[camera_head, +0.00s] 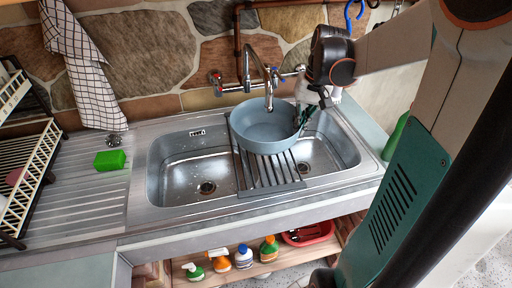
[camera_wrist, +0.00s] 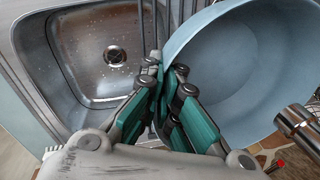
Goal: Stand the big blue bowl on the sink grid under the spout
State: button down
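The big blue bowl (camera_head: 262,136) is upright over the rear part of the dark slatted sink grid (camera_head: 246,186), beneath the spout (camera_head: 268,100). I cannot tell for sure whether its base touches the slats. My gripper (camera_head: 304,116) is at the bowl's right rim. In the wrist view my gripper (camera_wrist: 165,72) has its fingertips close together, one on each side of the wall of the bowl (camera_wrist: 245,65), pinching the rim. The spout's end (camera_wrist: 296,120) shows at the right of that view, over the bowl. The bowl's underside is hidden.
The grid bridges two sink basins, left (camera_head: 185,170) and right (camera_head: 325,155). A green sponge (camera_head: 110,160) lies on the drainboard at left, near a dish rack (camera_head: 30,165). A checked towel (camera_head: 82,65) hangs behind. Several bottles stand on the shelf below.

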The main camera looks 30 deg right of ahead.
jog(key=shift+w+f+b, duration=0.2)
jog(key=shift+f+b, duration=1.65)
jog(key=shift+f, duration=3.1)
jog(key=shift+f, duration=0.2)
jog(key=c, duration=1.8)
grip_release()
jog(key=shift+r, duration=0.15)
notch_tip(320, 180, up, 12)
jog(key=s+d+p, duration=0.1)
jog(key=p, duration=0.3)
jog(key=shift+d, duration=0.3)
